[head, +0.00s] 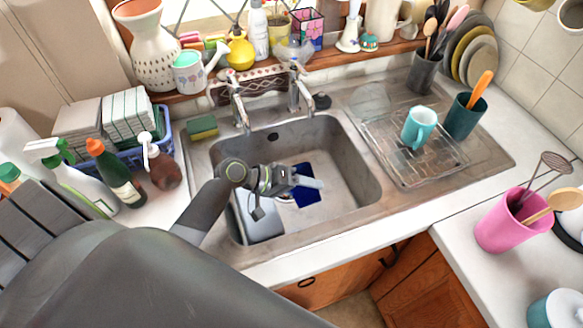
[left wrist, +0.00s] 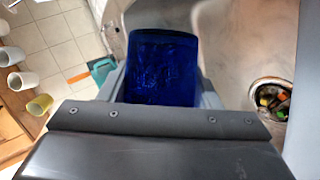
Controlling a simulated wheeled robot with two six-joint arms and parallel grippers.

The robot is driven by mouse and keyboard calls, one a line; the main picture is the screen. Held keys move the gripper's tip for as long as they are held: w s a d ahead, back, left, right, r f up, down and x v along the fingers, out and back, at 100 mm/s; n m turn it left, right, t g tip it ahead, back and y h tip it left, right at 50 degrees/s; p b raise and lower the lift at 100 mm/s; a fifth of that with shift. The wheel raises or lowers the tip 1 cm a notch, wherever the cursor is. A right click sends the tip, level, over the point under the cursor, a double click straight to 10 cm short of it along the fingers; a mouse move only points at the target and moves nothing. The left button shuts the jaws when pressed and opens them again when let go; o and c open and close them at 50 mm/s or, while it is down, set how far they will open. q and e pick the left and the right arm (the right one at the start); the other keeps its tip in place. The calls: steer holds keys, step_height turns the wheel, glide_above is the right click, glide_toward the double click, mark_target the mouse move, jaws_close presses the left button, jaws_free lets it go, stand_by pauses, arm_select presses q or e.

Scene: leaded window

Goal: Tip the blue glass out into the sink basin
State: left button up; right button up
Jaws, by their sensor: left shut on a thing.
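My left gripper (head: 306,183) is over the sink basin (head: 345,160), shut on the blue glass (head: 303,198). The dark blue, see-through glass (left wrist: 163,70) fills the middle of the left wrist view between the two fingers (left wrist: 163,88). That view is rolled far over, and the glass looks tipped onto its side. Part of it is hidden behind the gripper. I cannot tell whether anything is still inside it. A drain strainer (left wrist: 270,100) with coloured scraps shows beside it in the left wrist view. My right gripper is out of view.
Two taps (head: 240,108) stand behind the basin. A grey tub (head: 262,222) sits at its front left. A teal mug (head: 418,127) stands on the rack right of the basin. Bottles (head: 115,172) crowd the left counter. A pink pot (head: 503,222) holds utensils at right.

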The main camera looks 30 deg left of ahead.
arm_select(q)
steer(key=shift+r+n+h, duration=0.3)
steer(key=shift+r, duration=0.05)
steer(key=shift+w+a+r+n+g+h, duration=0.25)
steer(key=shift+w+a+n+g+h, duration=0.05)
steer(key=shift+w+a, duration=0.05)
steer(key=shift+w+a+r, duration=0.15)
steer(key=shift+a, duration=0.05)
stand_by(0.5)
steer(key=shift+w+a+r+n+g+h+p, duration=0.2)
steer(key=shift+r+n+h, duration=0.15)
steer(key=shift+n+h, duration=0.15)
steer(key=shift+w+a+r+n+g+h+p, duration=0.1)
steer(key=shift+r+n+g+h+p, duration=0.1)
steer(key=shift+r+n+h, duration=0.3)
stand_by(0.9)
